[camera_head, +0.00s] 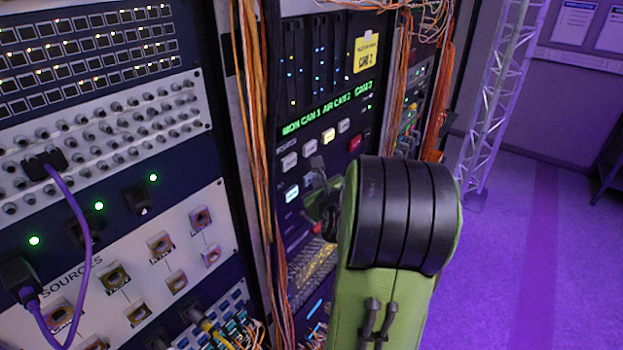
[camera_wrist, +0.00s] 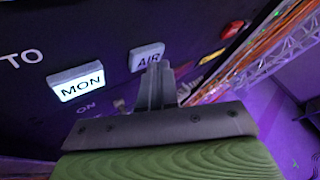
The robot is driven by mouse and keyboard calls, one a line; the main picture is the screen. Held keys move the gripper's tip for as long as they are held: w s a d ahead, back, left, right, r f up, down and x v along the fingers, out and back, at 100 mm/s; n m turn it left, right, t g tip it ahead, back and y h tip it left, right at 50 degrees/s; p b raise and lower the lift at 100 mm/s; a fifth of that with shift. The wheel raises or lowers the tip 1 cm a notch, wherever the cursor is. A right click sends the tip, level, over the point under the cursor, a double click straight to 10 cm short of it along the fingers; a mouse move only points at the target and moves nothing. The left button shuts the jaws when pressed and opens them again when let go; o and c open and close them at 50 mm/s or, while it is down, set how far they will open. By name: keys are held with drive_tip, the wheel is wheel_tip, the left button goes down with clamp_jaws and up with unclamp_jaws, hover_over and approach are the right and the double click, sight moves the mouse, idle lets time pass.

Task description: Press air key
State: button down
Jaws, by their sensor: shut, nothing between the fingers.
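The AIR key (camera_wrist: 147,56) is a pale, unlit rectangular button on the dark panel in the wrist view. The MON key (camera_wrist: 75,83), to its left, is lit white, and it also shows lit in the head view (camera_head: 292,192). My gripper (camera_wrist: 157,70) is shut and empty. Its fingertips overlap the lower right part of the AIR key in the wrist view; I cannot tell whether they touch it. In the head view my gripper (camera_head: 318,166) is at the panel, beside the key rows, and partly hides them.
Above are a row of keys with one lit yellow (camera_head: 328,135), a red button (camera_head: 355,141) and a green text display (camera_head: 327,107). Orange cable bundles (camera_head: 262,150) hang left of the panel.

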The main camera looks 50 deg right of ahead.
drive_tip(key=shift+w, duration=0.3)
drive_tip(key=shift+s, duration=0.15)
idle(0.3)
drive_tip(key=shift+s+b, duration=0.3)
drive_tip(key=shift+s, duration=0.5)
drive_tip(key=s, duration=0.1)
drive_tip(key=s+b, duration=0.1)
drive_tip(key=s, duration=0.1)
drive_tip(key=s+b, duration=0.1)
drive_tip(key=s, duration=0.1)
drive_tip(key=shift+d, duration=0.25)
